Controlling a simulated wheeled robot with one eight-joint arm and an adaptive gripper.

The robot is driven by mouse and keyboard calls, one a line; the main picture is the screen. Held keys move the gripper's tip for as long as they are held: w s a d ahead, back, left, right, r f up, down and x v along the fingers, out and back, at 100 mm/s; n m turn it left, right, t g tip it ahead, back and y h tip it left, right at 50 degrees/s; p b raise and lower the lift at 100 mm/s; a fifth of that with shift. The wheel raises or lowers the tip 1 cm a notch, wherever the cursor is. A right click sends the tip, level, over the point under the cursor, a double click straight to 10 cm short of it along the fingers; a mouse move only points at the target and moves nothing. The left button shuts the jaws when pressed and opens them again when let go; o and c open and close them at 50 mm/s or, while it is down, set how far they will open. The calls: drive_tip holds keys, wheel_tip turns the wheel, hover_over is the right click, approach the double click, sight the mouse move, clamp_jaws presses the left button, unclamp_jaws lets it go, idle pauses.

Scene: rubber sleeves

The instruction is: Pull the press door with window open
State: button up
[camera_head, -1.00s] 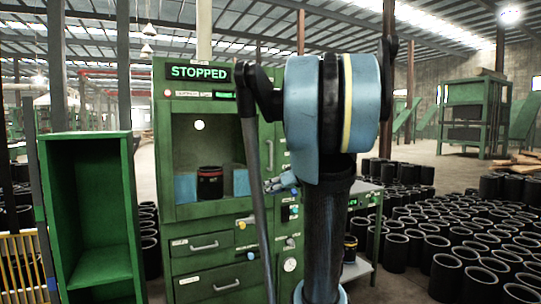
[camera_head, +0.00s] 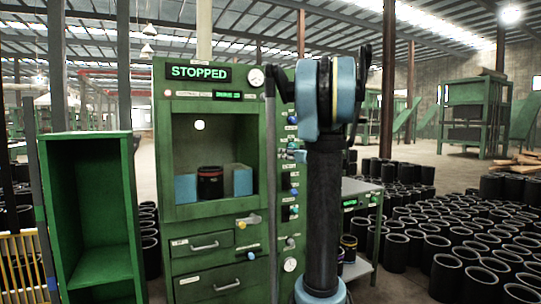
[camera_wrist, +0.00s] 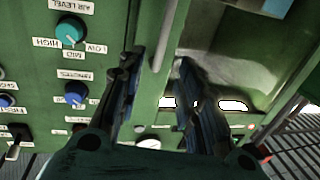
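The green press (camera_head: 210,216) stands left of centre in the head view, with a "STOPPED" display on top. Its windowed door (camera_head: 212,122) looks shut. Through the window I see a black sleeve (camera_head: 209,186) between two blue blocks. In the wrist view a vertical bar handle (camera_wrist: 171,32) runs down from the top between my fingers. My gripper (camera_wrist: 158,64) is open, its dark fingers apart on either side of the handle's lower part. I cannot tell whether either finger touches it.
A control panel with knobs (camera_wrist: 70,32) is close to the left finger in the wrist view. An empty green cabinet (camera_head: 98,215) stands left of the press. A small side table (camera_head: 360,188) and many black sleeves (camera_head: 400,250) fill the floor at right.

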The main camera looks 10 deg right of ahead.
hover_over(271, 167)
drive_tip(key=shift+w+d, duration=0.1)
drive_tip(key=shift+w, duration=0.35)
clamp_jaws()
